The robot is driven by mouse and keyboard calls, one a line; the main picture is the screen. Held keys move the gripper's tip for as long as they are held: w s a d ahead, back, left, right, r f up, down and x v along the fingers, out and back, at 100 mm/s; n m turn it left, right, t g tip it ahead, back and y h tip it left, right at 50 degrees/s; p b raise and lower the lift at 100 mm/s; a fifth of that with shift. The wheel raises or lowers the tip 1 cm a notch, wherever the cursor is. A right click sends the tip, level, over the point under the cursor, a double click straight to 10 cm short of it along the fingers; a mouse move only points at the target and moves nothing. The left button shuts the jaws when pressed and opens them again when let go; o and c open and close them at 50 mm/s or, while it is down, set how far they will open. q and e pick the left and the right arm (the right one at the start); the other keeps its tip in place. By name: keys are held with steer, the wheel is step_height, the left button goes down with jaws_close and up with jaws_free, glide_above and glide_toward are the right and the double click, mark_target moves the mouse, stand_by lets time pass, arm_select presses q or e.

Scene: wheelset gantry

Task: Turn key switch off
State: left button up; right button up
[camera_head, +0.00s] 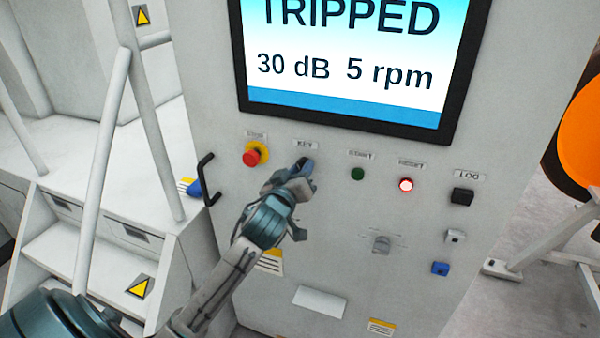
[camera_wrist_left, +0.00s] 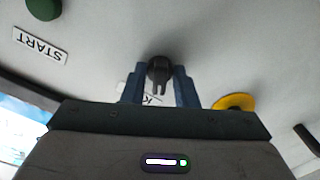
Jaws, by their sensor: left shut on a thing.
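The key switch (camera_wrist_left: 159,70) shows as a dark round knob between the two blue fingers of my left gripper (camera_wrist_left: 159,88) in the left wrist view. My left gripper is shut on it. In the head view my left gripper (camera_head: 303,168) reaches the cabinet panel just below the KEY label (camera_head: 305,145), and it hides the key switch there. The angle of the key is hard to tell. My right gripper is not in view.
A red emergency button (camera_head: 251,157) sits left of the key. A green START button (camera_head: 358,174) and a lit RESET button (camera_head: 406,185) sit to the right. The screen (camera_head: 350,60) above reads TRIPPED. A black handle (camera_head: 207,180) sticks out at the cabinet's left edge.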

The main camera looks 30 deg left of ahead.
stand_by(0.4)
arm_select(q)
steer(key=o, duration=0.7)
steer(key=shift+s, duration=0.1)
steer(key=b+v, duration=0.2)
steer(key=v, duration=0.8)
steer(key=shift+s, duration=0.35)
steer(key=shift+w+f, duration=0.1)
